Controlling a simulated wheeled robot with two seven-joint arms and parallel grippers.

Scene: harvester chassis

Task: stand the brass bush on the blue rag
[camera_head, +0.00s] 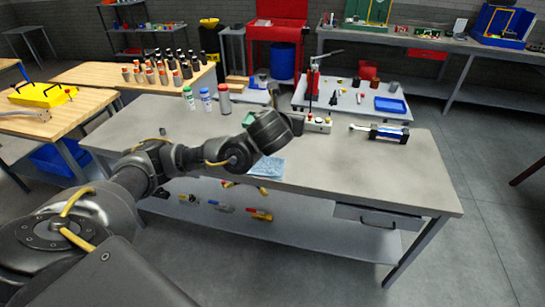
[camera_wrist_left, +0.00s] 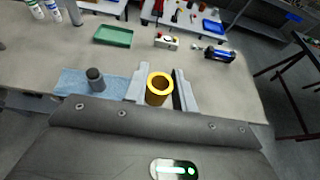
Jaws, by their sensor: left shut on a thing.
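The brass bush (camera_wrist_left: 159,91) is a yellow, hollow ring-like cylinder, seen in the left wrist view with its open end towards the camera. My left gripper (camera_wrist_left: 158,86) is shut on it, one finger on each side. The blue rag (camera_wrist_left: 68,82) lies flat on the grey bench to the left of the bush in that view. The rag also shows in the head view (camera_head: 268,169), partly covered by my left wrist. The left fingers and the bush are hidden behind my wrist in the head view. My right gripper is not in view.
A dark grey cylinder (camera_wrist_left: 96,79) stands on the rag. A green tray (camera_wrist_left: 113,36) lies behind it. A white box with a red button (camera_wrist_left: 166,41) and a blue-black device (camera_wrist_left: 219,53) are further back. The bench's right part (camera_head: 400,175) is clear.

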